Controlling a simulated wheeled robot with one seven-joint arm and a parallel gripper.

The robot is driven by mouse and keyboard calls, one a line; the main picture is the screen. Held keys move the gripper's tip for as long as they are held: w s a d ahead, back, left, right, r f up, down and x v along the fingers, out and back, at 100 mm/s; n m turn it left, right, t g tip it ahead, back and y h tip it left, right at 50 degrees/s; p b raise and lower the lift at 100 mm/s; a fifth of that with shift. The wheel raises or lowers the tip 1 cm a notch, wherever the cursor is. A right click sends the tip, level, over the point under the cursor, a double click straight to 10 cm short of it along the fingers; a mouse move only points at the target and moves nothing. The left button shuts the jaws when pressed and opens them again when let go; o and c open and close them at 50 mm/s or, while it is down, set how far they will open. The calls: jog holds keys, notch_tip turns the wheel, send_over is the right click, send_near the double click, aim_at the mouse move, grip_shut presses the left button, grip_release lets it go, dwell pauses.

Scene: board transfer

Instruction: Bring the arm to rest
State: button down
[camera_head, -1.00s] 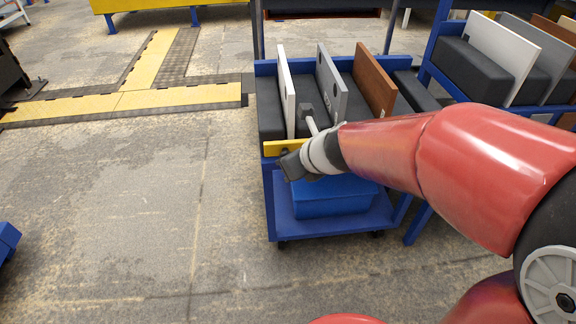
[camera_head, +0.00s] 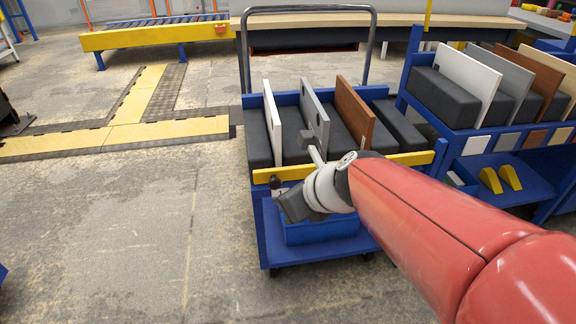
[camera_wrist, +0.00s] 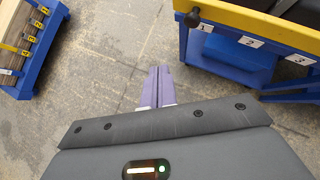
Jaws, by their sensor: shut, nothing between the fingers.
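My red arm reaches in from the right in the head view, and its grey wrist is in front of the blue cart (camera_head: 262,228). My gripper (camera_wrist: 160,78) is shut and empty in the wrist view, with its two purple fingers together over bare floor. The fingertips are hidden in the head view. The cart holds a white board (camera_head: 272,120), a grey board (camera_head: 314,118) and a brown board (camera_head: 354,112), upright between dark blocks. The wrist overlaps the cart's front in the picture; I cannot tell the gap.
The cart's yellow front bar (camera_head: 410,158) also shows in the wrist view (camera_wrist: 262,24), above numbered labels. A blue rack (camera_head: 470,140) with more boards stands to the right. A blue-framed unit (camera_wrist: 30,45) is at the wrist view's left. Floor (camera_head: 120,240) left of the cart is clear.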

jog(key=s+d+n+h, duration=0.3)
jog(key=s+d+n, duration=0.3)
jog(key=n, duration=0.7)
jog(key=s+d+n+h, duration=0.3)
jog(key=s+d+n, duration=0.3)
jog(key=d+n, duration=0.4)
jog(key=n, duration=0.4)
jog(key=shift+d+f+g, duration=0.15)
jog(key=shift+d+g, duration=0.25)
